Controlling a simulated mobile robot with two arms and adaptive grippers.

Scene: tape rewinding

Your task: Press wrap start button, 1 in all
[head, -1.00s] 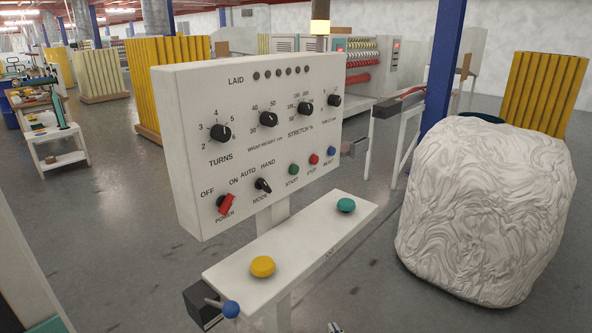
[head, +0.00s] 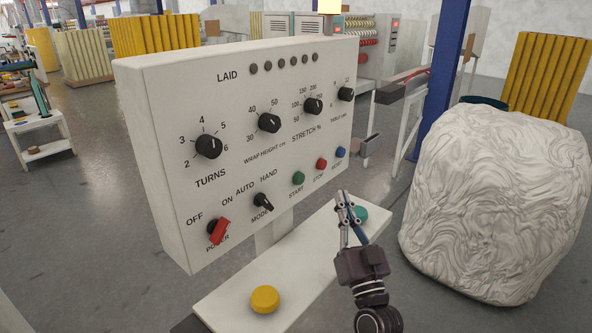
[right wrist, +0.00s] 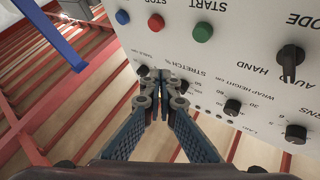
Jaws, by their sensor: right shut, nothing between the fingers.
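The green START button (head: 298,178) is on the lower right face of the white control panel (head: 165,110), left of the red STOP button (head: 321,163) and blue RESET button (head: 340,152). The START button also shows in the right wrist view (right wrist: 203,32), where the panel is upside down. My right gripper (head: 344,194) is shut and empty, its tips pointing up just right of and below the buttons in the head view. In the wrist view its tips (right wrist: 154,73) appear below the STOP and START buttons, apart from both. My left gripper is not in view.
A large white wrapped bundle (head: 490,200) stands at the right. Dark knobs and a red POWER switch (head: 219,231) are on the panel.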

